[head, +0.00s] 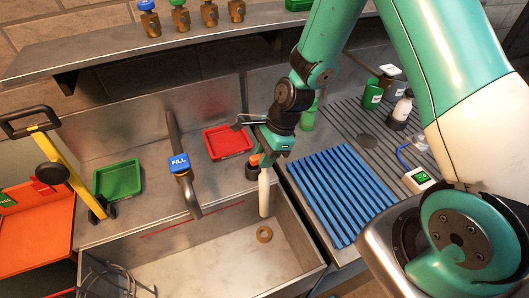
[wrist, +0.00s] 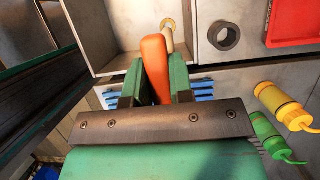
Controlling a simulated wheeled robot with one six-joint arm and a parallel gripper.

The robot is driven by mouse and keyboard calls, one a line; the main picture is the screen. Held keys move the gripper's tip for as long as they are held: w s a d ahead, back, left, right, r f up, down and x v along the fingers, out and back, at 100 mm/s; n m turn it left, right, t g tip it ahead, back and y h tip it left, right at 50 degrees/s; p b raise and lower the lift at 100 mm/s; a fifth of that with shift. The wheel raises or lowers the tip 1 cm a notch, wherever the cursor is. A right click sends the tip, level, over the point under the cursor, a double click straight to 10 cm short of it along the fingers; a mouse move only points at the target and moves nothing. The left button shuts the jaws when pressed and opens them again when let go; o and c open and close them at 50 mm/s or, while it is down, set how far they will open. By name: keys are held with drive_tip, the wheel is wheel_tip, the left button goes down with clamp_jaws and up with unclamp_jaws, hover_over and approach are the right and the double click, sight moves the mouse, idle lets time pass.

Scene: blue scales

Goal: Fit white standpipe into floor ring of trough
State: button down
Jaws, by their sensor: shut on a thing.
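The white standpipe (head: 264,192) hangs roughly upright below my gripper (head: 266,152), over the trough. My gripper is shut on its orange top (wrist: 155,68), which shows between the jaws in the wrist view. The tan floor ring (head: 264,234) lies on the pale floor of the trough (head: 205,270). In the head view the pipe's lower end is just above the ring, with a gap in the picture. In the wrist view the pale pipe (wrist: 168,42) points at the ring (wrist: 168,23) and partly overlaps it; the exact height between them cannot be told.
A dark round holder (head: 253,171) stands on the ledge beside the pipe. A tap with a blue FILL label (head: 179,163) arches over the trough's left part. A wire rack (head: 110,282) is at the trough's left end. A blue slatted mat (head: 340,190) lies right.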

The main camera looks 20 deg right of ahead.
sight(265, 195)
drive_tip(key=shift+f+b, duration=4.35)
drive_tip(key=shift+f, duration=2.8)
drive_tip(key=shift+f+b, duration=0.35)
drive_tip(key=shift+b, duration=0.05)
drive_tip(key=shift+f+b, duration=1.1)
drive_tip(key=shift+f, duration=0.55)
drive_tip(key=c, duration=0.9)
unclamp_jaws()
drive_tip(key=b+v, duration=0.2)
drive_tip(key=v, duration=1.5)
drive_tip(key=shift+d+r, duration=0.1)
drive_tip(key=shift+r, duration=0.05)
